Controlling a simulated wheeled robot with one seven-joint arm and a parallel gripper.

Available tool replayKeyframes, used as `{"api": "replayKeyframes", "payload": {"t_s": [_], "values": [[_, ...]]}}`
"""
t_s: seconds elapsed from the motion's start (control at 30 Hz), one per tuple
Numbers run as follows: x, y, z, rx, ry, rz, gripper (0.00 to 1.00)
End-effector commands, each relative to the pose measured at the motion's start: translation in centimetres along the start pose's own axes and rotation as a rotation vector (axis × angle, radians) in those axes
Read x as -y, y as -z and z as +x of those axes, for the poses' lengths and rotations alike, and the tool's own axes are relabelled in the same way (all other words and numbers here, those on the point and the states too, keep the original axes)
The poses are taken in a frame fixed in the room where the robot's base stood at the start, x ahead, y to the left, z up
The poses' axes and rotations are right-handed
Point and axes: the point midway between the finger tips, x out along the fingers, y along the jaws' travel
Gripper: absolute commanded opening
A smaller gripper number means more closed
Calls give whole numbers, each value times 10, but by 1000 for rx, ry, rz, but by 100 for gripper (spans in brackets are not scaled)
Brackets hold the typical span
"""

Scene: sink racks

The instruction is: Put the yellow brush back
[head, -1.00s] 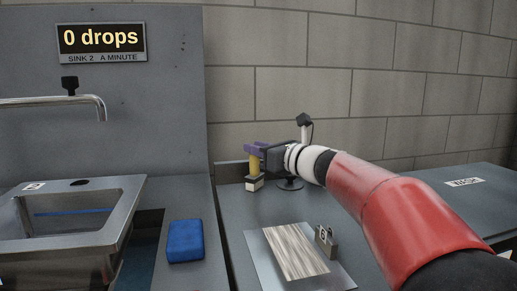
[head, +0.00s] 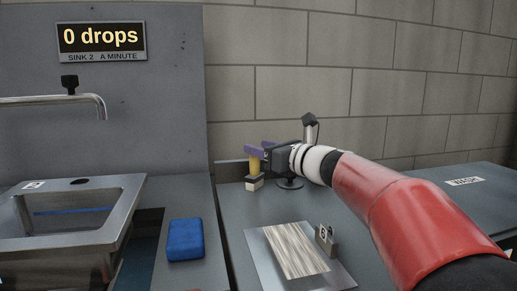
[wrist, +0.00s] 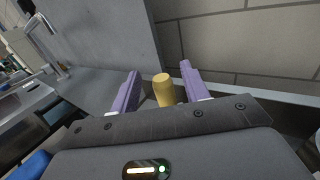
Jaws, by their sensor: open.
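The yellow brush (head: 254,167) stands upright at the back of the counter, its pale, dark-topped lower end downward. In the wrist view, its yellow handle (wrist: 163,90) shows between my two purple fingers, with a gap visible on each side. My gripper (head: 258,148) is open at the height of the handle's top and does not grip it. It also shows in the wrist view (wrist: 160,72). The fingers and gripper body hide part of the brush's surroundings in the head view.
A round dark base (head: 289,184) stands under my gripper, its upper part hidden. A metal plate with a pale striped panel (head: 296,250) and a small numbered block (head: 325,240) lie in front. A blue sponge (head: 185,240) sits by the sink (head: 120,222). The wall is close behind.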

Motion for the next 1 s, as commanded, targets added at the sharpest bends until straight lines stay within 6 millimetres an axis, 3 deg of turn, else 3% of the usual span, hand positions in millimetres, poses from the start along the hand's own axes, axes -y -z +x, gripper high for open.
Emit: {"api": "replayKeyframes", "payload": {"t_s": [0.3, 0.5, 1.0], "values": [[0, 1, -70, 1, 2, -2, 46], [0, 0, -98, 1, 1, -2, 46], [0, 0, -107, 0, 0, -1, 46]]}}
